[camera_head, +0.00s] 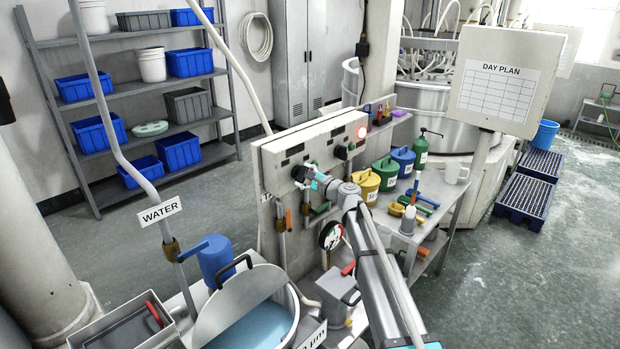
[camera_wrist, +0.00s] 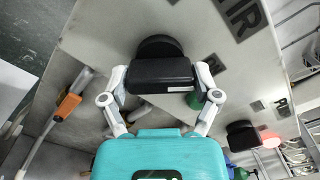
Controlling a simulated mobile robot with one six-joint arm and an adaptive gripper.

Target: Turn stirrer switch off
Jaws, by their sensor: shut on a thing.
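A black rotary switch knob (camera_wrist: 158,73) stands out from the light grey front of the control panel (camera_head: 272,160). My gripper (camera_head: 311,179) is at the panel's left part, and its fingers (camera_wrist: 161,80) are shut on this knob from both sides. The knob's grip bar lies level across the wrist picture. Large letters ending in "IR" (camera_wrist: 241,17) show on the panel near it, cut by the picture's edge.
A second black knob (camera_head: 342,152) and a lit red lamp (camera_head: 361,132) sit to the right on the panel. Below are an orange-handled valve (camera_wrist: 68,105) and a gauge (camera_head: 331,235). Coloured cans (camera_head: 385,174) stand on the right bench, and a lidded tub (camera_head: 262,325) at front left.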

